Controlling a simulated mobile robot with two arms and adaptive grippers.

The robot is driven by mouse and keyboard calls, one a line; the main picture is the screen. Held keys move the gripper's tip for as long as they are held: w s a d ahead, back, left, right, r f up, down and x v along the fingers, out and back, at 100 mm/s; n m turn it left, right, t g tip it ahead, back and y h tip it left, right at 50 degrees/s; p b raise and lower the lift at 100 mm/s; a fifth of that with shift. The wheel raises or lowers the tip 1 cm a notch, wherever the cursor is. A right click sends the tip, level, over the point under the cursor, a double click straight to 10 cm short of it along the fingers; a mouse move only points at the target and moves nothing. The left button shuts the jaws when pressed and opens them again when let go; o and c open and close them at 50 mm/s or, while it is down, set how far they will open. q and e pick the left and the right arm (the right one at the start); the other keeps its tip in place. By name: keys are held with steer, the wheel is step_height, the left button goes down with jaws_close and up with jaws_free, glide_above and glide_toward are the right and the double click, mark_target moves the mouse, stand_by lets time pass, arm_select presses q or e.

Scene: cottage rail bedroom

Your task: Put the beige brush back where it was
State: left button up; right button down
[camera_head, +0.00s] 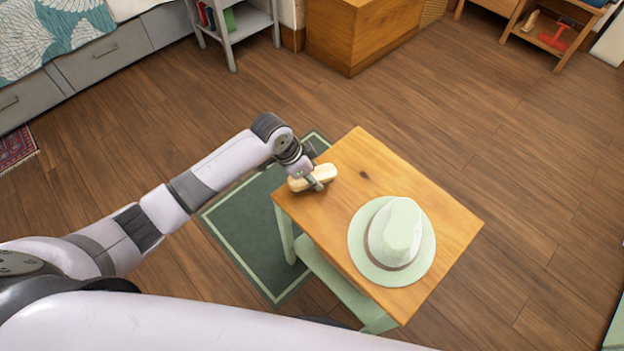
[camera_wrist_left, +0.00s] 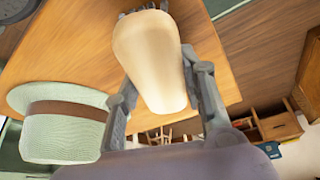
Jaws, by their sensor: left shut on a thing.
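The beige brush (camera_head: 322,174) is held at the left corner of a small wooden-topped table (camera_head: 420,205). In the left wrist view the brush (camera_wrist_left: 150,62) lies lengthwise between the fingers, its smooth rounded back showing and dark bristles just visible at its far end. My left gripper (camera_head: 312,180) is shut on the brush. I cannot tell whether the brush touches the tabletop or hangs just above it. My right gripper is not in view.
A pale green hat (camera_head: 398,238) with a brown band sits on the right part of the tabletop. The tabletop's upper middle is clear. A green rug (camera_head: 245,230) lies left of the table. A wooden chest (camera_head: 350,35) and grey shelf (camera_head: 240,35) stand farther back.

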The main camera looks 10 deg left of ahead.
arm_select(q)
step_height(320, 180, down, 2)
steer(key=shift+f, duration=0.15)
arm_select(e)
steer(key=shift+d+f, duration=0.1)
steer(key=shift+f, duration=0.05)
arm_select(q)
steer(key=shift+f, duration=0.1)
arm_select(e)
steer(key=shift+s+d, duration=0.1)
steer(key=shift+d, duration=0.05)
arm_select(q)
steer(key=o, duration=1)
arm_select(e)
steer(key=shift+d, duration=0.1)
arm_select(q)
steer(key=shift+o, duration=0.2)
steer(key=shift+r, duration=0.25)
steer(key=p+v, duration=0.1)
steer(key=v, duration=1)
steer(key=shift+s+a+r, duration=0.1)
steer(key=shift+s+r, duration=0.05)
steer(key=shift+r, duration=0.2)
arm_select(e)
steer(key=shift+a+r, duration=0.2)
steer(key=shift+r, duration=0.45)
